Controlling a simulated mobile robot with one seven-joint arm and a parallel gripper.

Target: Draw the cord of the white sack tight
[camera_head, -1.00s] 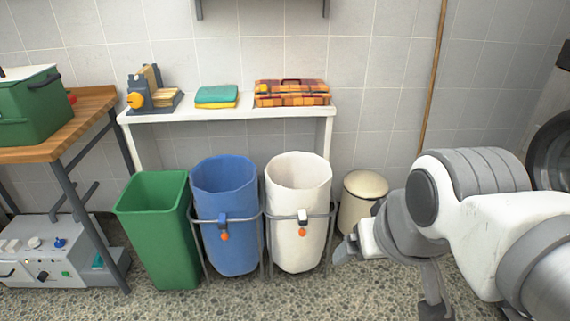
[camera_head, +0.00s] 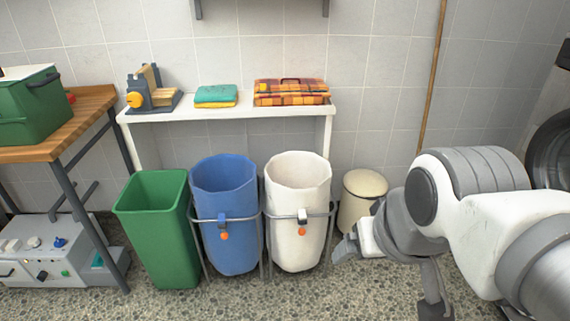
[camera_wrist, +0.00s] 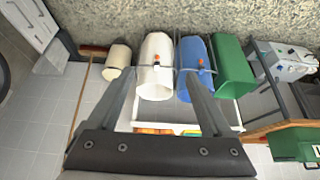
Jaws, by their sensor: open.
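The white sack (camera_head: 297,245) stands open-mouthed in a grey metal frame in the head view. On its front hangs a cord stop with an orange toggle (camera_head: 302,231) below a pale clip (camera_head: 302,215). The white sack also shows in the wrist view (camera_wrist: 157,80), with its orange toggle (camera_wrist: 157,57). My gripper (camera_head: 345,249) is just right of the sack's lower side in the head view, apart from the cord. In the wrist view my gripper (camera_wrist: 157,92) has its two fingers spread wide, with nothing held between them.
A blue sack (camera_head: 226,255) with its own orange toggle stands left of the white one, then a green bin (camera_head: 160,240). A cream pedal bin (camera_head: 362,205) stands to the right. A white shelf table (camera_head: 215,113) with towels is behind. Speckled floor in front is clear.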

